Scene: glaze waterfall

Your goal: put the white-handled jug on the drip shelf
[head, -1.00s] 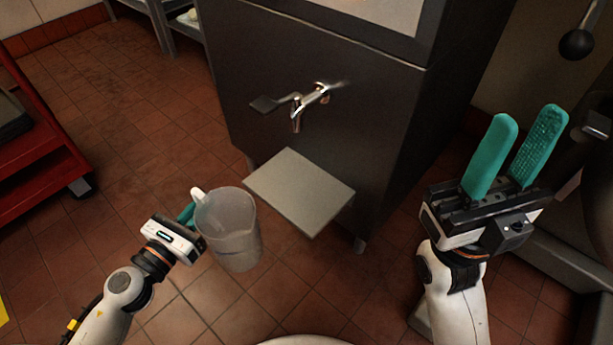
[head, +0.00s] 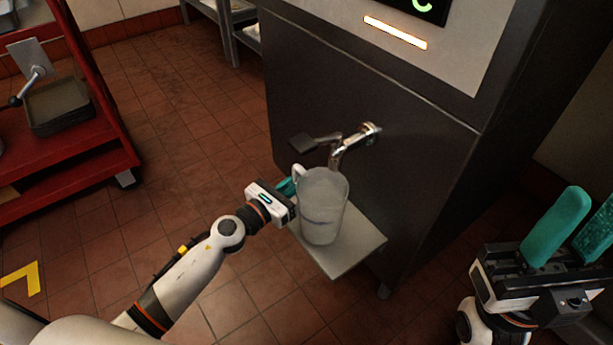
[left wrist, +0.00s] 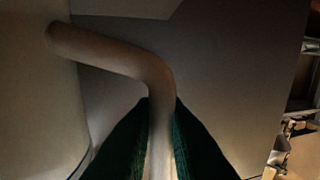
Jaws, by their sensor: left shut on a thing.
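The translucent jug (head: 323,207) with a white handle (head: 298,173) is upright in the head view, in front of the drip shelf (head: 345,262) or over it. I cannot tell whether its base touches the shelf. My left gripper (head: 288,188) is shut on the handle, with the jug to its right. In the left wrist view the handle (left wrist: 115,55) curves down between the green fingers (left wrist: 160,140), and the jug's wall (left wrist: 40,100) fills the left side. My right gripper (head: 572,235) is open and empty at the far right, its fingers pointing up.
A metal tap (head: 355,143) with a dark lever juts from the dark machine (head: 420,150), just above and behind the jug. A red cart (head: 75,155) stands at the left. The tiled floor (head: 180,140) between is clear.

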